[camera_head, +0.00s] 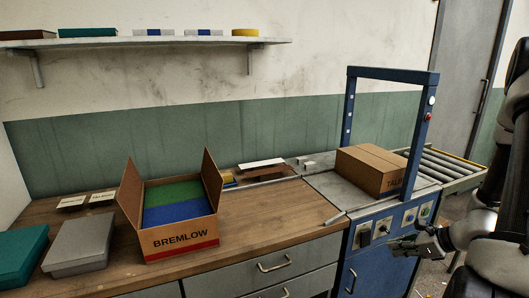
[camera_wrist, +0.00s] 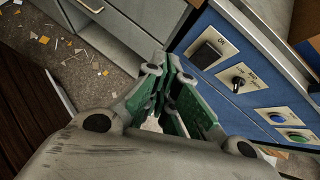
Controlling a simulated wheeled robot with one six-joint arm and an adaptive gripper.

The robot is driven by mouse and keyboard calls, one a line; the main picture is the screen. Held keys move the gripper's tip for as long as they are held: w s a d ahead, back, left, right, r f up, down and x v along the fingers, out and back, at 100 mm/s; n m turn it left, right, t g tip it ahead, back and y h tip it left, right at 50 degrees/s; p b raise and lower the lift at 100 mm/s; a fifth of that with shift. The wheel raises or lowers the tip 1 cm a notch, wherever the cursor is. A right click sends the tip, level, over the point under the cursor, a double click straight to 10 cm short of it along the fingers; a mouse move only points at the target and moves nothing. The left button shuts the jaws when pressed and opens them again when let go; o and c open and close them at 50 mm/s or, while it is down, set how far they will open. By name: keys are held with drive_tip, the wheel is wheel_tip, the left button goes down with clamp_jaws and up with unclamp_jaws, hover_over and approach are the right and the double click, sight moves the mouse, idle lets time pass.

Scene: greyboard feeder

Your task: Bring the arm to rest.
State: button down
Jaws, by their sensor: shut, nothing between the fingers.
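My gripper (camera_head: 418,246) shows at the right of the head view, in front of the blue machine's control panel. It is empty, with its fingers together. In the wrist view the green-padded fingers (camera_wrist: 172,92) meet near the middle of the picture, pointing away from the camera. My dark arm fills the right edge of the head view, folded close to the camera. The gripper appears apart from the panel and the counter.
An open box marked BREMLOW (camera_head: 180,241) stands on the wooden counter (camera_head: 285,210). A closed carton (camera_head: 372,170) sits on the blue machine (camera_head: 372,272) under its frame. Switches (camera_wrist: 240,78) are close to the gripper. Scraps litter the floor (camera_wrist: 60,50).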

drive_tip(key=s+a+r+n+g+h, duration=0.15)
drive_tip(key=s+r+n+g, duration=0.25)
drive_tip(key=s+r+n, duration=0.45)
drive_tip(key=s+a+r+n+g, duration=0.3)
drive_tip(key=s+r+n, duration=0.4)
drive_tip(key=n, duration=0.2)
drive_tip(key=s+a+r+n+t+h, duration=0.1)
drive_tip(key=r+n+t+h, duration=0.1)
drive_tip(key=r+n, duration=0.2)
drive_tip(key=s+a+r+n+t+h, duration=0.1)
drive_tip(key=r+n, duration=0.4)
drive_tip(key=r, duration=0.5)
drive_tip(key=shift+s+r+t+h, duration=0.35)
drive_tip(key=shift+s+t+h, duration=0.15)
drive_tip(key=shift+s+h, duration=0.3)
